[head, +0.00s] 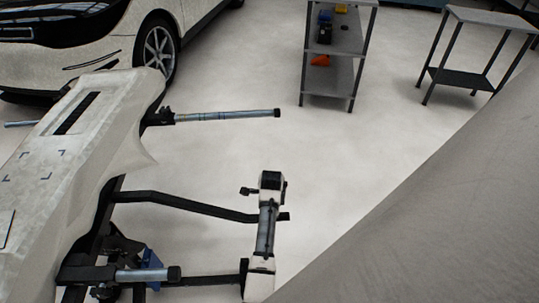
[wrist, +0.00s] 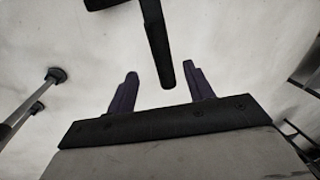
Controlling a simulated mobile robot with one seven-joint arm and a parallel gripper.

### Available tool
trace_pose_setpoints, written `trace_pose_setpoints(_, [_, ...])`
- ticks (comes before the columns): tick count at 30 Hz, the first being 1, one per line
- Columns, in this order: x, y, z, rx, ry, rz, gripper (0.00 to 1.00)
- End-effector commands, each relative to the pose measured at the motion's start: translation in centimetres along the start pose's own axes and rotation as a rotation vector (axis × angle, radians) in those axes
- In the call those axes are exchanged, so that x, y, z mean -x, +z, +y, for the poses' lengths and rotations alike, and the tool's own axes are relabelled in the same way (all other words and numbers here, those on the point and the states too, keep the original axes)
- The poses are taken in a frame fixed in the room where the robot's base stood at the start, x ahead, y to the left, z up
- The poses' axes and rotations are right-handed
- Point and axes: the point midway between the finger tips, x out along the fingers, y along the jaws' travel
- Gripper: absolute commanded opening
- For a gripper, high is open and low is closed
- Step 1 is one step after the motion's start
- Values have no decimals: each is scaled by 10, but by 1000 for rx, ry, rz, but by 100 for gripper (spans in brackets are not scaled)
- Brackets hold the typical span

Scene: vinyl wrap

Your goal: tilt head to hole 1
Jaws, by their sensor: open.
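A long off-white car body panel (head: 70,150) lies on a black stand at the left of the head view. A dark slatted rectangular opening (head: 77,113) is in its upper part, with small dark corner marks (head: 28,165) below. I cannot tell which feature is hole 1. In the wrist view my gripper (wrist: 160,70) has its two dark fingers apart with nothing held. A black bar end shows between the fingers in the picture; whether it lies between or beyond them is unclear. In the head view the fingers are not clearly distinguishable.
The stand's black bar (head: 185,205) and silver tubes with black caps (head: 225,115) stick out to the right. A white car (head: 100,45) stands behind. A shelf rack (head: 340,70) and a small table (head: 480,20) are at the back. The floor between is clear.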

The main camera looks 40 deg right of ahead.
Motion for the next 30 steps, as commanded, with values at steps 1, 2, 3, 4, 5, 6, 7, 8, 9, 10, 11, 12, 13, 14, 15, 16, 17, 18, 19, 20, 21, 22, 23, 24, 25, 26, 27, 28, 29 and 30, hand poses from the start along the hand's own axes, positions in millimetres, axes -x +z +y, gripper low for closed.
trace_pose_setpoints(1, [-12, 0, 0, -1, 3, 0, 52])
trace_pose_setpoints(2, [-18, 0, 0, 0, 4, -1, 52])
trace_pose_setpoints(3, [-27, 0, 1, 0, 4, -1, 52])
trace_pose_setpoints(4, [-33, 0, 0, 0, 2, -1, 52])
trace_pose_setpoints(5, [-39, 0, 0, 1, 3, -1, 52])
trace_pose_setpoints(6, [-47, 0, 0, 1, 3, -1, 52])
trace_pose_setpoints(7, [-52, 0, 0, 1, 2, -1, 52])
trace_pose_setpoints(8, [-57, 0, 0, 0, 2, -1, 52])
trace_pose_setpoints(9, [-62, 0, 0, 0, 1, -1, 52])
trace_pose_setpoints(10, [-66, 0, -1, 1, 0, -1, 52])
trace_pose_setpoints(11, [-69, 0, -1, 1, 0, -1, 52])
trace_pose_setpoints(12, [-73, 0, -1, 1, -1, -1, 52])
trace_pose_setpoints(13, [-75, 0, -1, 1, -1, -1, 52])
trace_pose_setpoints(14, [-77, 0, -1, 1, -1, -1, 52])
trace_pose_setpoints(15, [-79, 0, -1, 2, -1, -1, 52])
trace_pose_setpoints(16, [-80, 0, -1, 2, -2, 0, 52])
trace_pose_setpoints(17, [-81, 0, -1, 2, -2, 0, 52])
trace_pose_setpoints(18, [-82, 0, -1, 1, -2, 0, 52])
trace_pose_setpoints(19, [-82, 0, -1, 1, -2, 0, 52])
trace_pose_setpoints(20, [-83, 0, -1, 1, -2, 0, 52])
trace_pose_setpoints(21, [-83, 0, -1, 1, -2, 0, 52])
trace_pose_setpoints(22, [-83, 0, -1, 2, -2, 0, 52])
trace_pose_setpoints(23, [-83, 0, -1, 2, -2, 0, 52])
trace_pose_setpoints(24, [-82, 0, -1, 2, -2, 0, 52])
trace_pose_setpoints(25, [-82, 0, -1, 2, -2, 0, 52])
trace_pose_setpoints(26, [-82, 0, -1, 2, -2, 0, 49])
trace_pose_setpoints(27, [-82, 0, -1, 2, -2, 0, 44])
trace_pose_setpoints(28, [-82, 0, -1, 2, -2, 0, 40])
trace_pose_setpoints(29, [-82, 0, -1, 2, -2, 0, 36])
trace_pose_setpoints(30, [-82, 0, -1, 2, -2, 0, 31])
